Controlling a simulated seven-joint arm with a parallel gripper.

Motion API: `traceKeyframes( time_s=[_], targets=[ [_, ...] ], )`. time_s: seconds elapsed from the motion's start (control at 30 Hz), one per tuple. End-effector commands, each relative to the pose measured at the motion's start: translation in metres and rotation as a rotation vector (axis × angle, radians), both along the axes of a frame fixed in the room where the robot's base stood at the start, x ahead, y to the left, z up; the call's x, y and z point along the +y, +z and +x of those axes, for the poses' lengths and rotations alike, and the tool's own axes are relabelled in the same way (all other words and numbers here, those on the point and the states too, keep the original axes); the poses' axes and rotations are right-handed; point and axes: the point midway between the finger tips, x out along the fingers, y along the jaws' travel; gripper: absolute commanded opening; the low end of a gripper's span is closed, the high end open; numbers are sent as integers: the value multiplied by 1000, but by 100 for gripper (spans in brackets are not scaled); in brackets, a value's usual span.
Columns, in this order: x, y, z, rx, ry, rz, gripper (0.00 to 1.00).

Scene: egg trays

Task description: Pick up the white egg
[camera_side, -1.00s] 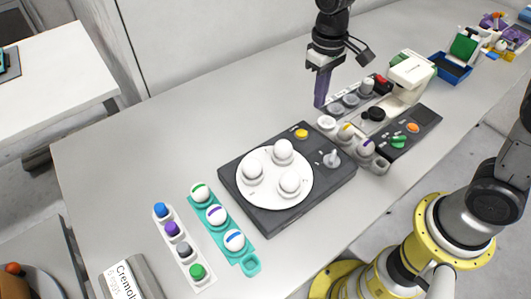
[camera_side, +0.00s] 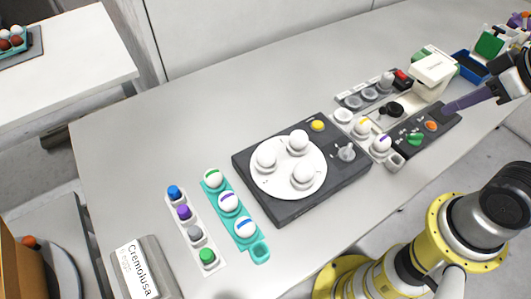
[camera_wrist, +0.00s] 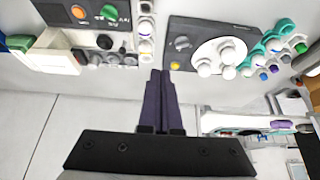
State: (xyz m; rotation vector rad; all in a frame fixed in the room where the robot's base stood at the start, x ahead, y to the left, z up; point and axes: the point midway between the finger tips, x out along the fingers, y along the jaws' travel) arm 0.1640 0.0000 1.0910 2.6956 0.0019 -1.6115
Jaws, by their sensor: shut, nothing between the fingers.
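Three plain white eggs, at the back (camera_side: 298,140), left (camera_side: 266,157) and front right (camera_side: 303,175), stand on a white round plate (camera_side: 285,183) on a dark grey box. They show in the wrist view too (camera_wrist: 228,54), right of my gripper. My gripper (camera_side: 448,109) is at the right in the side view, by a dark button panel and well away from the plate. In the wrist view its dark purple fingers (camera_wrist: 160,74) are shut together and empty. Whitish eggs with coloured bands (camera_side: 228,202) stand in a teal tray (camera_side: 260,251); banded eggs (camera_side: 381,143) also stand in a light grey tray (camera_side: 395,162).
The box bears a yellow button (camera_side: 317,125) and a grey lever (camera_side: 346,153). A white strip with coloured knobs (camera_side: 183,212) lies left of the teal tray. A white machine (camera_side: 434,68) stands behind the button panel (camera_side: 425,135). The table's back left is clear.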

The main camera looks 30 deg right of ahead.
Motion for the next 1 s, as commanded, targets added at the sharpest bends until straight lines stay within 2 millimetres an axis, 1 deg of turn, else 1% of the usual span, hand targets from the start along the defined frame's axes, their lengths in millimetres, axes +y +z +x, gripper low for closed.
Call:
traceKeyframes(
  time_s=[0.33, 0.37, 0.4, 0.47, 0.5, 0.57, 0.6, 0.67, 0.7, 0.83, 0.87, 1.0],
  targets=[
    [0, 0, 0, 1, -2, 0, 0],
    [0, 0, 0, 1, -2, 0, 2],
    [0, 0, 0, 1, -2, 0, 9],
    [0, 0, 0, 1, -2, 0, 20],
    [0, 0, 0, 1, -1, 0, 27],
    [0, 0, 1, 2, -1, 0, 38],
    [0, 0, 1, 2, -1, 0, 45],
    [0, 0, 1, 2, -1, 0, 56],
    [0, 0, 1, 2, -1, 0, 63],
    [0, 0, 1, 2, -1, 0, 86],
    [0, 0, 1, 2, -1, 0, 89],
    [0, 0, 1, 2, -1, 0, 89]
  ],
)
